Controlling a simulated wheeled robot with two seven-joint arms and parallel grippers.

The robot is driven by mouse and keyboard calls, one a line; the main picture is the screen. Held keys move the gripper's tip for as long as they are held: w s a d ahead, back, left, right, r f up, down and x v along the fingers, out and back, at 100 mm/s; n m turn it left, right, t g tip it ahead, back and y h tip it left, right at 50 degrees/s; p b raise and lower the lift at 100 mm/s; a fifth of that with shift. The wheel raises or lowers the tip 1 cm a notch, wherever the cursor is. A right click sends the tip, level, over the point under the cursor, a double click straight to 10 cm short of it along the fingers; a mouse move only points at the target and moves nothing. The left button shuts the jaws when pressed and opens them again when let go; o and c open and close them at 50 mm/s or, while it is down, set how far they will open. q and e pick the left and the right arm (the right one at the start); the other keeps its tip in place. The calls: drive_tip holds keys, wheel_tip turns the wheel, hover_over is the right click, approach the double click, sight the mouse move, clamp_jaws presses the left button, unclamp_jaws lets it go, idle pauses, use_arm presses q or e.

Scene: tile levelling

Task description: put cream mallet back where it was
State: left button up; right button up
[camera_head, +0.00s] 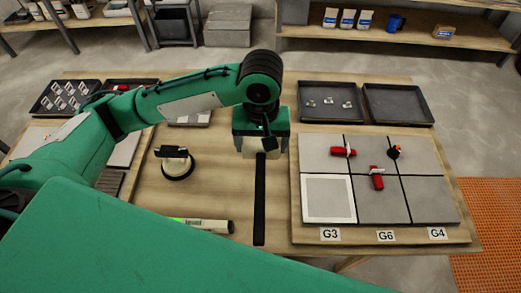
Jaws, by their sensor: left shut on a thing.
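My left gripper (262,150) points down over the middle of the wooden table and is shut on the cream mallet (260,205). The mallet's long dark handle runs from under the gripper toward the front of the table. A pale part shows at the jaws, but the gripper hides most of that end. I cannot tell whether the mallet touches the table. My right gripper is not in view.
A tile panel (327,239) with red clamps (376,178) lies at right. A black-and-white round tool (177,163) and a pale tube (203,225) lie left of the mallet. Dark trays (398,104) stand at the back. Bare wood surrounds the handle.

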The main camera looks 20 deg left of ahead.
use_arm(q)
drive_tip(key=w+n+p, duration=0.1)
drive_tip(key=w+p, duration=0.2)
drive_tip(key=p, duration=0.1)
drive_tip(key=shift+d, duration=0.2)
drive_tip(key=w+a+f+n+p, duration=0.1)
drive_tip(key=a+f, duration=0.1)
drive_tip(key=f, duration=0.4)
drive_tip(key=w+a+f+n+p, duration=0.1)
drive_tip(key=w+a+f, duration=0.1)
drive_tip(key=f, duration=0.4)
drive_tip(key=w+a+f+n+p, duration=0.1)
drive_tip(key=a+f, duration=0.1)
drive_tip(key=f, duration=0.4)
drive_tip(key=shift+w+a+f, duration=0.2)
drive_tip(key=shift+w, duration=0.1)
drive_tip(key=shift+f, duration=0.6)
drive_tip(key=o, duration=1.2)
drive_tip(key=shift+o, duration=0.2)
drive_tip(key=shift+s, duration=0.1)
wheel_tip(320, 180, up, 14)
drive_tip(key=b, duration=0.1)
